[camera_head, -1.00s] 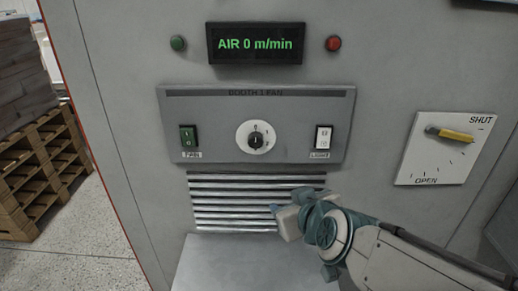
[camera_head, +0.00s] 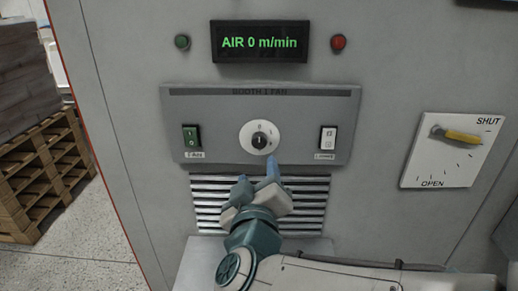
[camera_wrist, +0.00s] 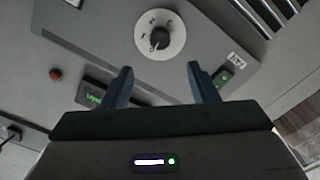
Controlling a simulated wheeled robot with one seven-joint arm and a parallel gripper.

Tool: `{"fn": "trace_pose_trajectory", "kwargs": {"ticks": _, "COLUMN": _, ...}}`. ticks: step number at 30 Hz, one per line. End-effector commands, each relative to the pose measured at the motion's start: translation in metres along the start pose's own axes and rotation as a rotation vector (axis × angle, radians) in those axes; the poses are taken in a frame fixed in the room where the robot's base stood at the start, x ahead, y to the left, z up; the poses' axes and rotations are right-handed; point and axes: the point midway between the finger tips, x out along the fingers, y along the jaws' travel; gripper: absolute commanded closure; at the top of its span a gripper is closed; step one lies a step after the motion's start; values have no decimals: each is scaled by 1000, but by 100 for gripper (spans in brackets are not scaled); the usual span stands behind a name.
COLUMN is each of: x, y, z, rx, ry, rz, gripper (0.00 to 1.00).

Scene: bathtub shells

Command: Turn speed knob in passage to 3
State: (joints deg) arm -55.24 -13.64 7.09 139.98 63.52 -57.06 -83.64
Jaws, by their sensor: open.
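The speed knob is a small black knob (camera_head: 259,141) on a round white dial, at the middle of the grey BOOTH 1 FAN panel (camera_head: 215,115). In the wrist view the knob (camera_wrist: 159,37) shows beyond the gap between my fingertips. The dial's marks are too small to read surely. My gripper (camera_head: 257,176) is open with blue fingers, just below the panel's knob in the head view and in front of the louvres. It is empty and apart from the knob. The display (camera_head: 260,42) reads AIR 0 m/min.
A green fan switch (camera_head: 192,137) is left of the knob and a white light switch (camera_head: 327,138) right of it. A yellow-handled lever (camera_head: 461,136) is on a SHUT/OPEN plate at right. Green (camera_head: 182,42) and red (camera_head: 338,42) lamps flank the display. Pallets (camera_head: 42,165) stand at left.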

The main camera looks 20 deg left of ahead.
Motion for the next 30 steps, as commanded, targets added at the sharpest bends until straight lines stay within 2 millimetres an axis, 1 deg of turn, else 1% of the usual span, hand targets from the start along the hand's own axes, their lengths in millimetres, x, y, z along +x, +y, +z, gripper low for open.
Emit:
{"fn": "trace_pose_trajectory", "kwargs": {"ticks": 1, "x": 12, "y": -1, "z": 1, "rx": -1, "ry": -3, "rz": 0, "gripper": 46}}
{"fn": "trace_pose_trajectory", "kwargs": {"ticks": 3, "x": 28, "y": -1, "z": 1, "rx": -1, "ry": -3, "rz": 1, "gripper": 46}}
{"fn": "trace_pose_trajectory", "kwargs": {"ticks": 9, "x": 69, "y": 0, "z": 0, "rx": 0, "ry": -1, "rz": 0, "gripper": 46}}
{"fn": "trace_pose_trajectory", "kwargs": {"ticks": 12, "x": 85, "y": -1, "z": 0, "rx": 0, "ry": 0, "rz": -1, "gripper": 46}}
{"fn": "trace_pose_trajectory", "kwargs": {"ticks": 15, "x": 96, "y": 0, "z": 0, "rx": 1, "ry": 0, "rz": 0, "gripper": 46}}
{"fn": "trace_pose_trajectory", "kwargs": {"ticks": 21, "x": 105, "y": 0, "z": 0, "rx": 0, "ry": 1, "rz": -2, "gripper": 46}}
{"fn": "trace_pose_trajectory", "kwargs": {"ticks": 28, "x": 105, "y": 0, "z": 0, "rx": 1, "ry": 1, "rz": -2, "gripper": 46}}
{"fn": "trace_pose_trajectory", "kwargs": {"ticks": 29, "x": 105, "y": 0, "z": 0, "rx": 1, "ry": 1, "rz": -1, "gripper": 52}}
{"fn": "trace_pose_trajectory", "kwargs": {"ticks": 30, "x": 105, "y": 0, "z": 0, "rx": 1, "ry": 1, "rz": -2, "gripper": 63}}
